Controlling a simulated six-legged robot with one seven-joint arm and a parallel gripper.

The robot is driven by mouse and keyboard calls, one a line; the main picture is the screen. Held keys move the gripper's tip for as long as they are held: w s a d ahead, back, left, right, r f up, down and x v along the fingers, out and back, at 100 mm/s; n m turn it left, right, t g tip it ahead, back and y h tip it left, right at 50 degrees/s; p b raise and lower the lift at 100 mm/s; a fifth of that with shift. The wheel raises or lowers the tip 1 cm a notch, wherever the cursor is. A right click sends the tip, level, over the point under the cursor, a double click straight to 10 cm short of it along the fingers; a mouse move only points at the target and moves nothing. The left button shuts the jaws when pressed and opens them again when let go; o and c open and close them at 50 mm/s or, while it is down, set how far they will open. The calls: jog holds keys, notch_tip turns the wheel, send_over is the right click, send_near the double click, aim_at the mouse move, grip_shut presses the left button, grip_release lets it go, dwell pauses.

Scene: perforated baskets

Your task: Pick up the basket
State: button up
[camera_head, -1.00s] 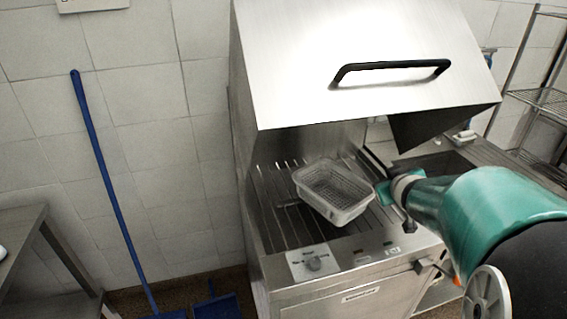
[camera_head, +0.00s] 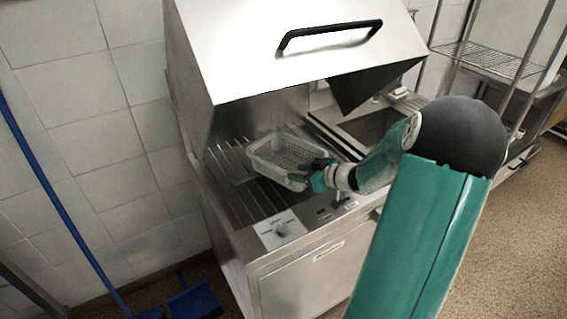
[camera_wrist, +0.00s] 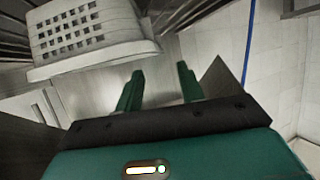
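A light grey perforated basket (camera_head: 284,155) stands on the slatted rack of a steel machine, under its raised hood. My gripper (camera_head: 312,175) is at the basket's near right corner in the head view; whether it touches the basket cannot be told there. In the wrist view the basket (camera_wrist: 92,30) fills the upper left, with its perforated wall and rim showing. The two green fingers of my gripper (camera_wrist: 160,85) are apart there with nothing between them. The basket lies beyond the fingers and to their left.
The raised steel hood (camera_head: 290,60) with a black handle hangs above the rack (camera_head: 225,175). A sink (camera_head: 370,128) lies to the right. A wire shelf (camera_head: 490,60) stands at the far right. A blue pole (camera_head: 50,190) leans against the tiled wall at left.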

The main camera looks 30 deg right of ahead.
aim_at(279, 169)
jog(key=x, duration=0.8)
jog(key=shift+w+d+f, duration=0.1)
jog(key=shift+w+d, duration=0.1)
jog(key=shift+w, duration=0.1)
grip_shut()
